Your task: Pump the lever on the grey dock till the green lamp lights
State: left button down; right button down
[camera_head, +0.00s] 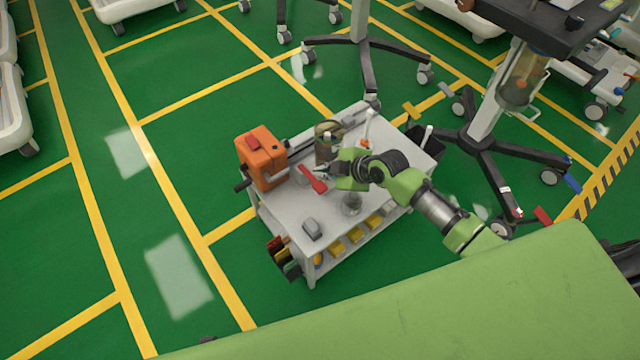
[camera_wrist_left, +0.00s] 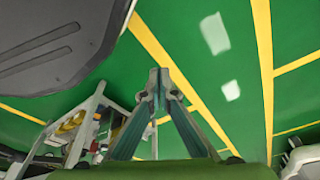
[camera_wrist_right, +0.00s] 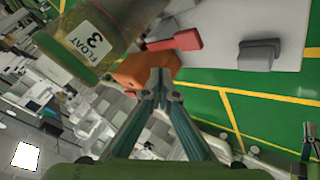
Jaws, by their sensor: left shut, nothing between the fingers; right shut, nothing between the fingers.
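A red bar-shaped piece (camera_head: 313,180), which looks like the lever, lies tilted over the top of a white cart. It also shows in the right wrist view (camera_wrist_right: 177,42). I cannot tell for sure which part is the grey dock; a small grey block (camera_head: 312,229) sits near the cart's front edge and probably shows in the right wrist view (camera_wrist_right: 258,53). I make out no green lamp. My right gripper (camera_head: 323,172) is shut and empty, close beside the red piece; contact cannot be told. My left gripper (camera_wrist_left: 160,78) is shut and empty over green floor.
The white cart (camera_head: 282,207) carries an orange box (camera_head: 262,158) at its left and a jar (camera_head: 327,146) behind my right gripper. A canister marked "FLOAT 3" (camera_wrist_right: 85,42) is close to the right wrist camera. Wheeled stands are behind; green floor is free at left.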

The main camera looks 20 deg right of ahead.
pick_arm(q)
jog(key=shift+s+a+f+p, duration=0.1)
jog(key=shift+s+f+p, duration=0.2)
jog(key=shift+s+f, duration=0.7)
pick_arm(e)
jog(key=shift+r, duration=0.4)
pick_arm(q)
jog(key=shift+w+f, duration=0.1)
jog(key=shift+w, duration=0.05)
